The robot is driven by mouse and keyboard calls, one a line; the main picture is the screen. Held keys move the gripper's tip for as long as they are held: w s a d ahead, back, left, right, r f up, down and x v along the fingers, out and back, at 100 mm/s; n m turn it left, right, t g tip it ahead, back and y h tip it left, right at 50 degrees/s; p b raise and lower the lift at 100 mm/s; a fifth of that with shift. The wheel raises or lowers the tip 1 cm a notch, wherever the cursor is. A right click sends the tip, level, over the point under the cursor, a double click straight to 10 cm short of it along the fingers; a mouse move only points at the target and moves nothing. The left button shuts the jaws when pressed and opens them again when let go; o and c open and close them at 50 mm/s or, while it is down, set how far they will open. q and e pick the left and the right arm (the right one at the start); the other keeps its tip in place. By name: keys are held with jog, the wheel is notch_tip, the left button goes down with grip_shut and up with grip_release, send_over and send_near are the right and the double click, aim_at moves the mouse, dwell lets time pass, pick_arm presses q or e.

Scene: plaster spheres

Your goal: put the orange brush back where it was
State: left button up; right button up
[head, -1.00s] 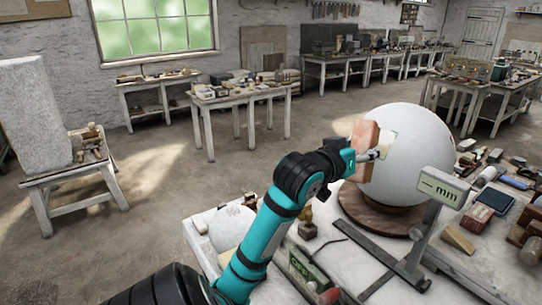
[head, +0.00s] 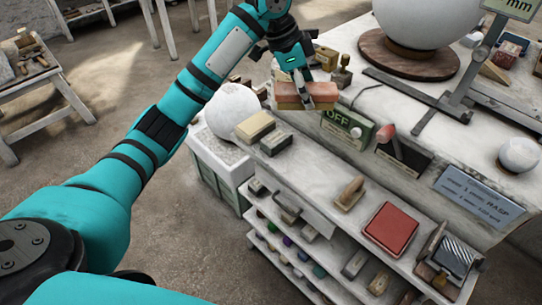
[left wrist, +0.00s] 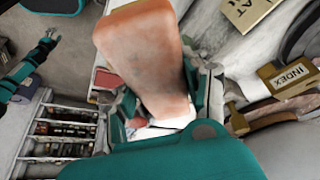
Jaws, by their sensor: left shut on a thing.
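The orange brush (head: 306,90) is a block with an orange-pink top and a paler tan underside. My left gripper (head: 300,88) is shut on it from above, near the back left corner of the bench. I cannot tell whether the brush touches the bench top. In the left wrist view the brush (left wrist: 145,60) fills the middle between the fingers and hides what lies behind it. What looks like my right gripper (left wrist: 50,38) shows small at the left of that view, away from the brush; its jaws are too small to judge.
A box marked OFF (head: 345,130) stands close right of the brush. A white ball (head: 232,108) and tan blocks (head: 256,126) are to its left. The large white sphere (head: 430,15) rests on a wooden turntable (head: 410,57).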

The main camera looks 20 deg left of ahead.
pick_arm(q)
notch_tip(320, 180, down, 14)
jog(key=p, duration=0.3)
jog(key=shift+w+d+f, duration=0.1)
jog(key=shift+d, duration=0.05)
notch_tip(320, 180, down, 3)
jog(key=shift+f+p, duration=0.1)
jog(key=shift+p, duration=0.4)
jog(key=shift+f, duration=0.25)
jog(key=shift+f, duration=0.3)
jog(key=o, duration=1.3)
jog(key=shift+f, duration=0.1)
jog(key=shift+c, duration=0.2)
